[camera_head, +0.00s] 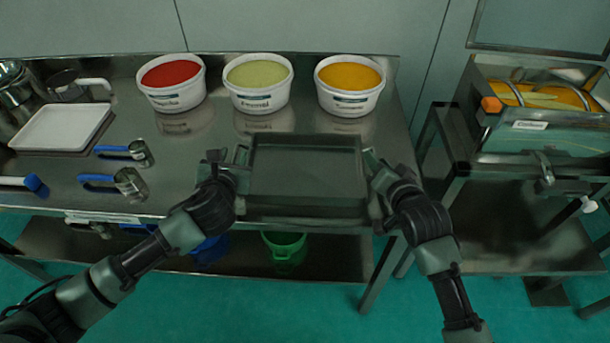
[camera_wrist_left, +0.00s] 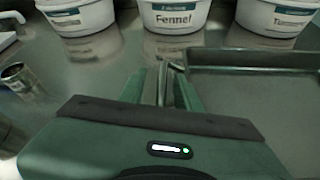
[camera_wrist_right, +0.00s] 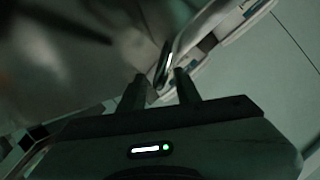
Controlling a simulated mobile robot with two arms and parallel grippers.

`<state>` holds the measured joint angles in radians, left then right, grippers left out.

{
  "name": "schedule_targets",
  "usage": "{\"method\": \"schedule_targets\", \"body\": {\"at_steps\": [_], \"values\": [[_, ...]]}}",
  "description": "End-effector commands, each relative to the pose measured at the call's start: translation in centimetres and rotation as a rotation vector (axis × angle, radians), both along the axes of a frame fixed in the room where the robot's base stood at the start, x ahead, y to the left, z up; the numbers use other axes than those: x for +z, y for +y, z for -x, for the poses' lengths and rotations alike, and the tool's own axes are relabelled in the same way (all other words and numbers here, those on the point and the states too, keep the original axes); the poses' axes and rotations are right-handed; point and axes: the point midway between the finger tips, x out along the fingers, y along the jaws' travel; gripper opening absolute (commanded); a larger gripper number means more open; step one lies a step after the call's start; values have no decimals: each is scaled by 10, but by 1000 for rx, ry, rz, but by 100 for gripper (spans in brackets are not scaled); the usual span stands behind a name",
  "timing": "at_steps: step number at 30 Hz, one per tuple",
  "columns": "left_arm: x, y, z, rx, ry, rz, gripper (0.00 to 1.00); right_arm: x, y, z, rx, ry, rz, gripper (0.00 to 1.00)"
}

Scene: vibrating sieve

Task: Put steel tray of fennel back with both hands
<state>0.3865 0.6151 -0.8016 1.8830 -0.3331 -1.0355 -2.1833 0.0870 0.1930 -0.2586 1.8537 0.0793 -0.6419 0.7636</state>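The steel tray (camera_head: 305,170) is a dark, shallow rectangular pan at the front edge of the steel table. Its floor looks plain and dark; I see no fennel in it. I cannot tell whether it rests on the table or hangs just above. My left gripper (camera_head: 240,157) is at its left end, shut on the handle; the tray also shows in the left wrist view (camera_wrist_left: 255,60). My right gripper (camera_head: 371,160) is at its right end, with the handle between its fingers (camera_wrist_right: 160,90). The Fennel tub (camera_head: 258,84), white with pale green contents, stands behind the tray.
A red-filled tub (camera_head: 172,83) and a yellow-orange tub (camera_head: 349,86) flank the Fennel tub. Blue-handled metal scoops (camera_head: 128,182) and a white scale (camera_head: 62,128) are at left. A sieve machine (camera_head: 535,110) stands to the right. A green bucket (camera_head: 284,245) is below.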

Motion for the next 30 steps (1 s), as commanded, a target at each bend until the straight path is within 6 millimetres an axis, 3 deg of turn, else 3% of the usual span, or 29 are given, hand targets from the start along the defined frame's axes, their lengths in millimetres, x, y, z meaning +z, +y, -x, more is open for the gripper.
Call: {"method": "schedule_targets", "body": {"at_steps": [11, 24, 30], "values": [[4, -3, 11, -6, 0, 2, 33, 0, 2, 0, 3, 1, -3, 33], [36, -10, 91, -5, 1, 2, 33, 0, 2, 0, 3, 1, -3, 33], [44, -11, 109, -3, -1, 2, 33, 0, 2, 1, 3, 1, -3, 33]]}}
